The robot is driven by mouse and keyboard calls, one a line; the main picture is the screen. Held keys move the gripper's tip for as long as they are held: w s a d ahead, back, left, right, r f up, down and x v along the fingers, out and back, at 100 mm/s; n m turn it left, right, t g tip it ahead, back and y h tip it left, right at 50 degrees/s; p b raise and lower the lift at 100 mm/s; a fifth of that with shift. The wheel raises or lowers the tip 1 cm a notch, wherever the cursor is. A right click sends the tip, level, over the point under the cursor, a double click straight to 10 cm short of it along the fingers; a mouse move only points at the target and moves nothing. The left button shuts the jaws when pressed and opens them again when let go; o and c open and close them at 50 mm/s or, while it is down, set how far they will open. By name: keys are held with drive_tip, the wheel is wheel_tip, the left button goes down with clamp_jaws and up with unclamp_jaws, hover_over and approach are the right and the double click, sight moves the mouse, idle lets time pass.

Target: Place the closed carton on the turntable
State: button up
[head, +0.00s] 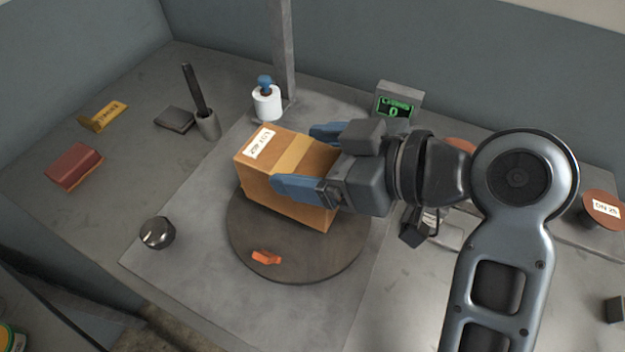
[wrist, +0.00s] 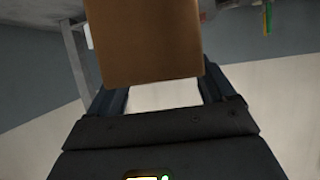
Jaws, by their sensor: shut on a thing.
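A closed brown carton (head: 262,183) with a tan tape strip and a white label is in the middle of the head view, over the back part of the round dark turntable (head: 310,262). My gripper (head: 298,158) is shut on the carton, with one blue finger on its near side and one on its far side. I cannot tell whether the carton's bottom touches the turntable. In the wrist view the carton (wrist: 145,45) fills the space between the fingers. An orange-red piece (head: 265,257) lies on the turntable's front part.
A black knob (head: 157,233) stands left of the turntable. A white roll with a blue top (head: 267,101) and a post are behind the carton. A green display (head: 397,101) stands at the back. A dark red block (head: 74,166) and a pen cup (head: 208,125) are at left.

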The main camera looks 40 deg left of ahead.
drive_tip(key=shift+f+b, duration=1.45)
drive_tip(key=shift+f, duration=0.45)
drive_tip(key=shift+f, duration=0.2)
drive_tip(key=o, duration=1.6)
drive_tip(key=shift+r, duration=0.1)
drive_tip(key=shift+d+r, duration=0.1)
drive_tip(key=v, duration=1.1)
drive_tip(key=shift+d+b, duration=0.3)
drive_tip(key=shift+d, duration=0.05)
drive_tip(key=shift+r, duration=0.15)
